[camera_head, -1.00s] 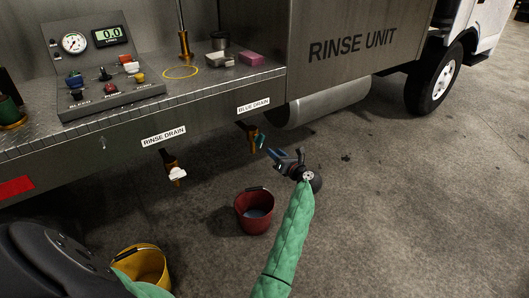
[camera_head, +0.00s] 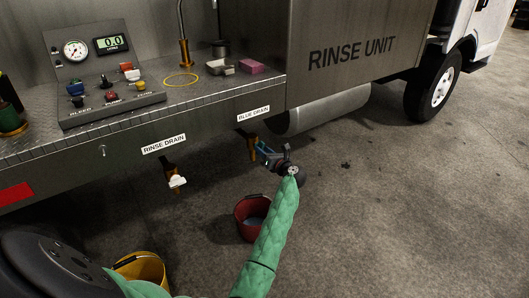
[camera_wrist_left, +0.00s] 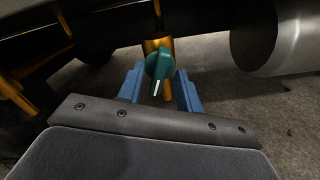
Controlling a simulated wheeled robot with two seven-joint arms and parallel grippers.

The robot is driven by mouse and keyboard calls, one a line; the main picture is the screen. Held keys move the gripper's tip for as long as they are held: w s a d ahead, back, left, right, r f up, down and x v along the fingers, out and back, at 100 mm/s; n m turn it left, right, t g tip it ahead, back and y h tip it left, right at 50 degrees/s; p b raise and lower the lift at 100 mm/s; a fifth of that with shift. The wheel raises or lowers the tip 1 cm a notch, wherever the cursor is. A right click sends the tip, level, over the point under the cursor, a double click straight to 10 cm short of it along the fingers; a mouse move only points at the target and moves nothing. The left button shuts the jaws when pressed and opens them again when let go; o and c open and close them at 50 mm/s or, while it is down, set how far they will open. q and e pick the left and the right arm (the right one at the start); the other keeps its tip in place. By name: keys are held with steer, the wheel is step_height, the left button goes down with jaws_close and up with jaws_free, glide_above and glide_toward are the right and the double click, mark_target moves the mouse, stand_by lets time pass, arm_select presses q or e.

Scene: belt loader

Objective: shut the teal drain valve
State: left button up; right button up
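The teal drain valve knob (camera_wrist_left: 160,64) sits on a brass pipe, and a pale line on it points down in the left wrist view. In the head view its brass pipe (camera_head: 251,144) hangs under the BLUE DRAIN label (camera_head: 253,114), and the knob is mostly hidden by my gripper. My left gripper (camera_head: 262,151) is open in front of the valve. In the left wrist view its blue fingers stand on either side of the knob, with a gap showing beside each; I cannot tell how deep the knob sits between them. My right gripper is not in view.
A second drain with a white handle (camera_head: 177,181) hangs under the RINSE DRAIN label (camera_head: 164,144). A red bucket (camera_head: 245,230) stands below the blue drain, partly behind my arm. A yellow bucket (camera_head: 145,268) is at lower left. The floor to the right is clear.

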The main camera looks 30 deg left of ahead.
arm_select(q)
jaws_close()
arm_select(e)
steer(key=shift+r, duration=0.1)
